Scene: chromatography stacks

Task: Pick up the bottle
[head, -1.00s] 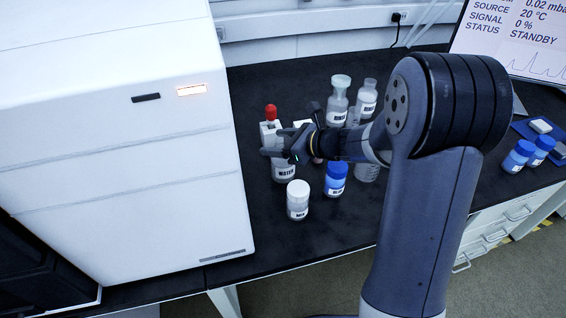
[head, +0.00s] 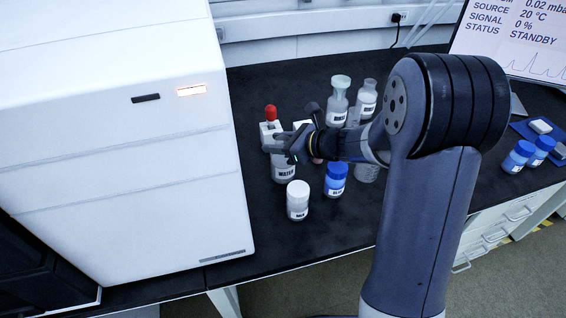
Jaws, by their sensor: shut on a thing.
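The clear bottle labelled WATER (head: 285,173) is upright on the black bench in the head view. My gripper (head: 284,147) is shut on this bottle near its top. The fingers hide the bottle's neck and cap. The label and lower body show below them. I cannot see any gap between the bottle's base and the bench.
A white-capped jar (head: 298,202) and a blue-capped jar (head: 335,180) stand close in front. RINSE-type clear bottles (head: 338,100) stand farther back. A large white instrument (head: 120,150) fills the left.

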